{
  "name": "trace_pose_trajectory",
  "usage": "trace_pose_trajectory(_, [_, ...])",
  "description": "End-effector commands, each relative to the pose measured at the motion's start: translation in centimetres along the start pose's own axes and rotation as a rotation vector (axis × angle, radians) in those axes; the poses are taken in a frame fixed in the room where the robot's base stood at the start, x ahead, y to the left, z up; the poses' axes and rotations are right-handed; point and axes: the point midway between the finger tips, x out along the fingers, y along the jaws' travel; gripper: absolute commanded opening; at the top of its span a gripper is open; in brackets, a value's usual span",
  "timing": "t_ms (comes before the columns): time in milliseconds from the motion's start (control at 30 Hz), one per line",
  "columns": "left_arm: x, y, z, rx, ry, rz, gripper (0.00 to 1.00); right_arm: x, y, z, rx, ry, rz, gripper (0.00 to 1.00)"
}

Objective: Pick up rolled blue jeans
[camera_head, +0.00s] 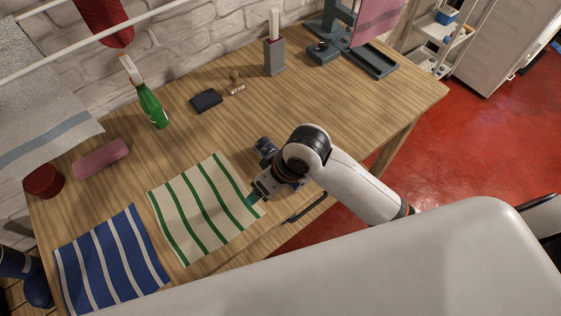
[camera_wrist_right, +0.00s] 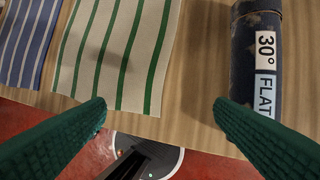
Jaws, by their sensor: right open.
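The rolled blue jeans (camera_wrist_right: 241,70) show in the right wrist view as a dark blue roll with "30°" and "FLAT" labels. They lie on the wooden table, right of the green-striped cloth. In the head view my right arm covers most or all of the roll. My right gripper (camera_head: 253,198) is open, with green fingers, above the right edge of the green-striped cloth. In the right wrist view the gripper (camera_wrist_right: 160,106) has nothing between its fingers, and the roll lies beyond the right finger. My left gripper is not in view.
The green-striped cloth (camera_head: 204,208) and a blue-striped cloth (camera_head: 110,262) lie flat at the table's left front. A green bottle (camera_head: 152,107), a pink block (camera_head: 101,158), a dark pad (camera_head: 206,100) and a grey holder (camera_head: 274,57) stand farther back.

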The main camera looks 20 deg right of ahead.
Motion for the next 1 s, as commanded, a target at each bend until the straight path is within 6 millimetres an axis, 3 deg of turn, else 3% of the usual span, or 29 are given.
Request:
trace_pose_trajectory(33, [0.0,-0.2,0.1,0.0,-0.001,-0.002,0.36,-0.2,-0.4,1.4,-0.027,0.022,-0.011,0.77])
trace_pose_trajectory(200, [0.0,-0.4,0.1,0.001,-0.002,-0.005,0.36,-1.1,-2.6,4.1,-0.044,0.158,-0.068,0.77])
trace_pose_trajectory(400, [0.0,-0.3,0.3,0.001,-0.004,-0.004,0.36,-3.4,-6.5,6.0,0.023,0.279,-0.169,0.77])
trace_pose_trajectory(567, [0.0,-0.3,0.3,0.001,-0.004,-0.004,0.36,-4.5,-8.3,6.5,0.068,0.321,-0.212,0.77])
trace_pose_trajectory(667, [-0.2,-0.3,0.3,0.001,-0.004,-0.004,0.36,-4.1,-8.7,6.3,0.08,0.332,-0.22,0.77])
trace_pose_trajectory(1000, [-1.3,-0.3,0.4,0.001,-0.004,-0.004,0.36,0.8,-9.7,4.7,0.078,0.33,-0.217,0.77])
